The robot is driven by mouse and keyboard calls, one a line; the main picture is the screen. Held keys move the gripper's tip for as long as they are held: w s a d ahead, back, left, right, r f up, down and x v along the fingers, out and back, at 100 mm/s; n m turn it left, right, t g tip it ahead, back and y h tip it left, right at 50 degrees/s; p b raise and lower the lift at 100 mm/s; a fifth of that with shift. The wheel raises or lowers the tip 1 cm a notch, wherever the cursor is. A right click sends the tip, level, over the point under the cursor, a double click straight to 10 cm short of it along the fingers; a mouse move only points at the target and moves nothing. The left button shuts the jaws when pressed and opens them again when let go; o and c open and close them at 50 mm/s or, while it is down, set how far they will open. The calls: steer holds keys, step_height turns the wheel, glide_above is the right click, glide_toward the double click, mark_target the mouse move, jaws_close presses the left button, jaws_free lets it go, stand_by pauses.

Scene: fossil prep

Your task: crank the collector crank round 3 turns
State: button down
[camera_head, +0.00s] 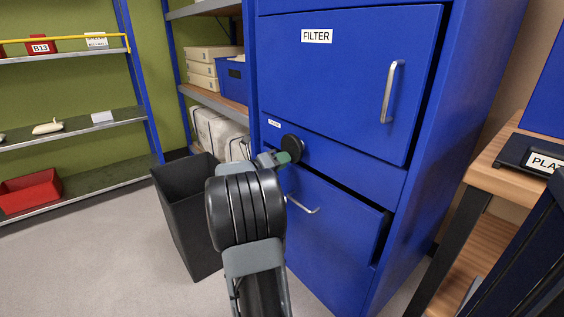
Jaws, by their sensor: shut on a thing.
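The collector crank (294,147) shows as a round black disc on the front of the blue cabinet, between the upper FILTER door and the lower drawer. My gripper (280,159) is at the lower left of the disc, shut on the crank's handle. A small greenish part shows between the gripper and the disc. My arm comes up from the bottom of the picture and hides most of the handle and part of the cabinet front. A small white label (274,124) sits above left of the disc, too small to read.
The FILTER door (345,80) is closed. The lower drawer (335,235) stands slightly out, its handle right of my arm. A dark bin (178,215) stands close on the left. A wooden bench (500,190) is at right. Grey floor is clear at left.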

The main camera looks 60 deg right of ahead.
steer(key=c, duration=1)
jaws_free()
steer(key=shift+o, duration=0.2)
steer(key=p+v, duration=0.3)
steer(key=v, duration=1)
steer(key=shift+w+a+p, duration=0.25)
steer(key=shift+a+p, duration=0.1)
steer(key=shift+p, duration=0.05)
